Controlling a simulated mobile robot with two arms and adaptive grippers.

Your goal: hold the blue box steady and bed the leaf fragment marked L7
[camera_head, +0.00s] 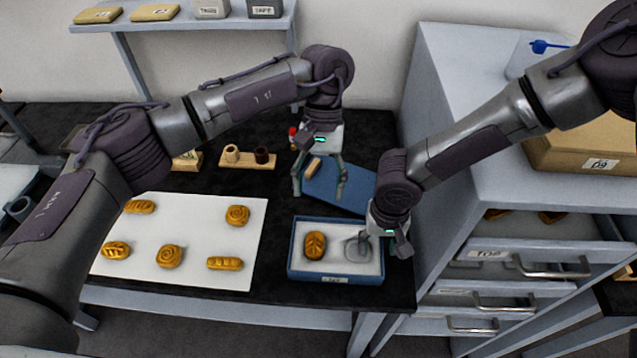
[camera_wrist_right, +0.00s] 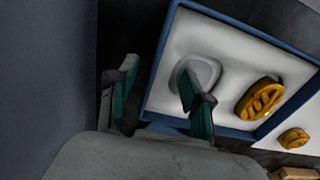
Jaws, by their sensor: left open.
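The blue box (camera_head: 293,262) lies open on the black table, with a white bed inside. A gold leaf-patterned fragment (camera_head: 315,246) lies in its left part; the right wrist view shows it too (camera_wrist_right: 260,98). An oval hollow (camera_head: 357,248) beside it is empty. I cannot read L7 on any piece. My left gripper (camera_head: 319,193) is open and empty, behind the box above a blue panel. My right gripper (camera_head: 383,250) is at the box's right end. In the right wrist view its fingers (camera_wrist_right: 163,112) stand apart, one outside the box wall and one inside over the hollow.
A white sheet (camera_head: 190,230) left of the box carries several gold fragments. The blue panel (camera_head: 345,187) lies behind the box with a small tan piece on it. A wooden holder (camera_head: 247,164) stands at the back. A grey drawer cabinet (camera_head: 450,150) stands close on the right.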

